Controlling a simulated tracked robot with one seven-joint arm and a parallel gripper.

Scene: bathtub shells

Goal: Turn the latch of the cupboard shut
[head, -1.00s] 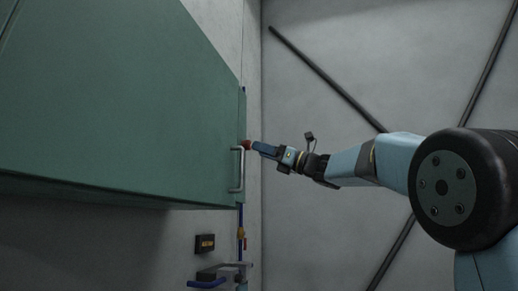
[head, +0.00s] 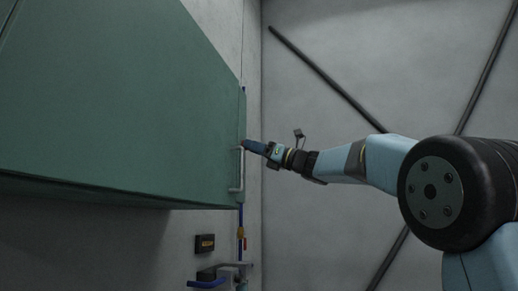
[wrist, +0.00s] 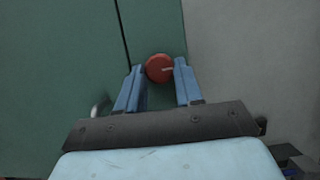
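The green cupboard (head: 120,100) fills the left of the head view. In the wrist view its latch is a round red knob (wrist: 157,64) on the green front, close to the grey wall side. A pale mark on the knob points roughly right. My gripper (wrist: 159,72) is open, with one blue fingertip on each side of the knob. The fingertips look very close to it, and I cannot tell whether they touch. In the head view my gripper (head: 246,143) reaches the cupboard's right edge and mostly hides the knob.
A metal bar handle (head: 241,170) is just below my gripper. A dark seam (wrist: 122,30) runs down the green front. Lower on the wall are a small dark label box (head: 205,244) and a blue-handled fitting (head: 206,284). Free space lies right of the cupboard.

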